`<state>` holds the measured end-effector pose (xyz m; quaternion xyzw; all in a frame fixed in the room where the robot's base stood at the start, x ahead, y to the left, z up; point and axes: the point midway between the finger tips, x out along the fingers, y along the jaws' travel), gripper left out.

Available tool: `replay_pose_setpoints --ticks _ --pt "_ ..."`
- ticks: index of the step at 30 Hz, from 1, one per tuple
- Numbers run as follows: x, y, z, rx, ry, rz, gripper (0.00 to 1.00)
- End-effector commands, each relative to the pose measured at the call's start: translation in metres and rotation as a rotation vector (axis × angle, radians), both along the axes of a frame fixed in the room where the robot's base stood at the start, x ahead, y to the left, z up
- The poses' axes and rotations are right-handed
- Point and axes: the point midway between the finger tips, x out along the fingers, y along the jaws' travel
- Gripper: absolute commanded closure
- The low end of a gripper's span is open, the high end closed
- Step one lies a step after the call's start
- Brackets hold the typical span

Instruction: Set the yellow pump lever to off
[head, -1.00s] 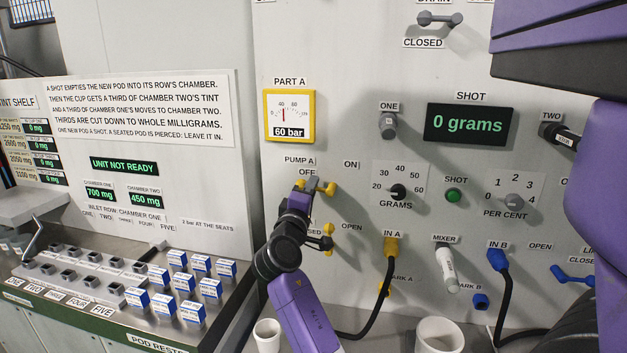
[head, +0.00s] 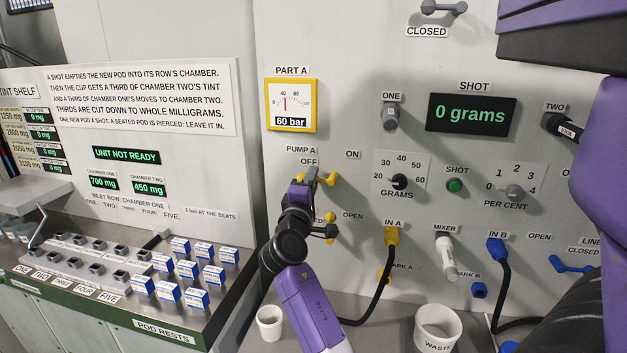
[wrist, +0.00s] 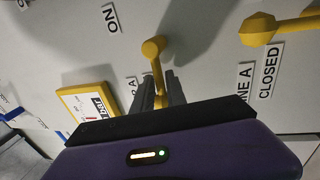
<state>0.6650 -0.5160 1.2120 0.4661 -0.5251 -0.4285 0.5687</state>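The yellow pump lever (head: 328,180) is on the wall panel under the labels PUMP A, OFF and ON. Its knobbed end points right, toward the ON side. In the wrist view its knob and stem (wrist: 153,48) reach up toward the ON label (wrist: 112,18). My gripper (wrist: 161,84) has its two dark fingers close on both sides of the stem, with little or no gap showing.
Another yellow lever (head: 330,229) sits just below, close to my wrist; it shows at upper right in the wrist view (wrist: 262,28). The yellow-framed gauge (head: 291,104) above reads 60 bar. A black hose (head: 378,300) hangs from IN A. Cups (head: 269,322) stand below.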

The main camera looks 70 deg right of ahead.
Motion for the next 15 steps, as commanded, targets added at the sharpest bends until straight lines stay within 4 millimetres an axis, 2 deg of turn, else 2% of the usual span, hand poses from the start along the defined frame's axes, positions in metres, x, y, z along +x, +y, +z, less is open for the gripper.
replay_pose_setpoints --ticks 1,11,15 --pt "0.010 0.004 -0.001 -0.001 0.001 0.023 0.69" --pt "0.004 0.003 -0.002 0.001 0.000 0.011 0.69" --pt "0.004 0.015 -0.007 0.002 0.001 0.013 0.69"
